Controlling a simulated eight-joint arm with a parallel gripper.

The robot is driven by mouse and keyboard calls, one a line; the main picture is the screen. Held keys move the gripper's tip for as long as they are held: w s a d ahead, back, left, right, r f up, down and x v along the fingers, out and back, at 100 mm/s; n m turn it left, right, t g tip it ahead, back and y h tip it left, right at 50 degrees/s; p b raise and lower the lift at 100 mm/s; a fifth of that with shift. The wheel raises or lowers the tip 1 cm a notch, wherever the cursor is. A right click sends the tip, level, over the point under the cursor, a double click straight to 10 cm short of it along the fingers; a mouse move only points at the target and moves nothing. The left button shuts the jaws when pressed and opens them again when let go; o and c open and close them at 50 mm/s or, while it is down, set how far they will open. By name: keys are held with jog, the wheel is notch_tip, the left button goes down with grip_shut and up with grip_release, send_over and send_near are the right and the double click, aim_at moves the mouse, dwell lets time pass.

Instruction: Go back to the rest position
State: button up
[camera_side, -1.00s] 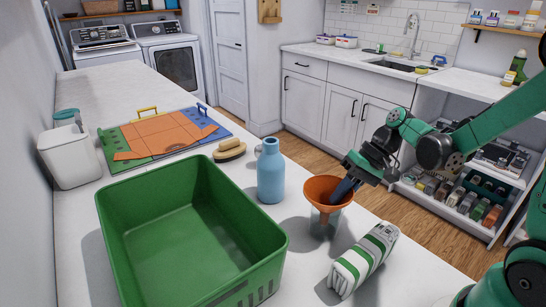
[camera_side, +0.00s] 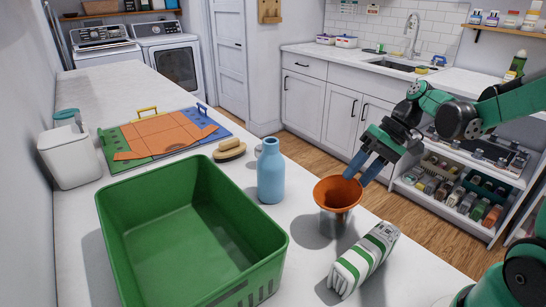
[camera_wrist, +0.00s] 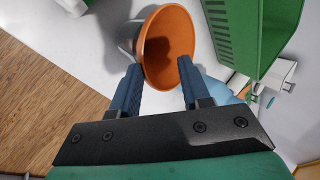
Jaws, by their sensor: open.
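My gripper (camera_side: 366,167) is open and empty, with its two blue fingers just above and behind the orange funnel, to its upper right in the side view. The orange funnel (camera_side: 334,194) sits in the mouth of a metal-looking cup (camera_side: 336,222) on the white counter. In the wrist view the funnel (camera_wrist: 152,62) shows just ahead of the fingertips (camera_wrist: 159,78). It looks tilted there, and nothing is between the fingers.
A brush (camera_side: 229,150), a folding board (camera_side: 160,137) and a white canister (camera_side: 70,157) lie further back. The air above the counter is free.

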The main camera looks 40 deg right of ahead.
aim_at(356, 191)
jog(key=shift+s+a+r+h, duration=0.15)
jog(key=shift+a+h, duration=0.1)
jog(key=shift+h, duration=0.75)
jog(key=shift+s+a+r+n+h, duration=0.1)
jog(key=shift+a+n+h, duration=0.2)
jog(key=shift+h, duration=0.25)
jog(key=shift+s+a+r+n+h, duration=0.1)
jog(key=shift+a+n+h, duration=0.15)
jog(key=shift+h, duration=0.3)
jog(key=a+t, duration=0.1)
jog(key=a+r+n+t+h, duration=0.1)
jog(key=a+n+t+h, duration=0.1)
jog(key=a, duration=0.1)
jog(key=shift+s+a+r+n, duration=0.1)
jog(key=shift+s+r+n, duration=0.15)
jog(key=shift+s+r, duration=0.1)
jog(key=shift+a+r+n+t, duration=0.2)
jog(key=shift+a+n+t, duration=0.4)
jog(key=shift+t, duration=0.3)
jog(key=d+f+m+g+y, duration=0.1)
jog(key=d+m+g+y, duration=0.2)
jog(key=d+m+g, duration=0.35)
jog(key=shift+n+t, duration=0.55)
jog(key=shift+n, duration=0.2)
jog(key=shift+w+f, duration=0.2)
jog(key=shift+f, duration=0.7)
jog(key=shift+w+f, duration=0.2)
jog(key=shift+f, duration=0.75)
jog(key=shift+w+f, duration=0.2)
jog(key=shift+f, duration=0.7)
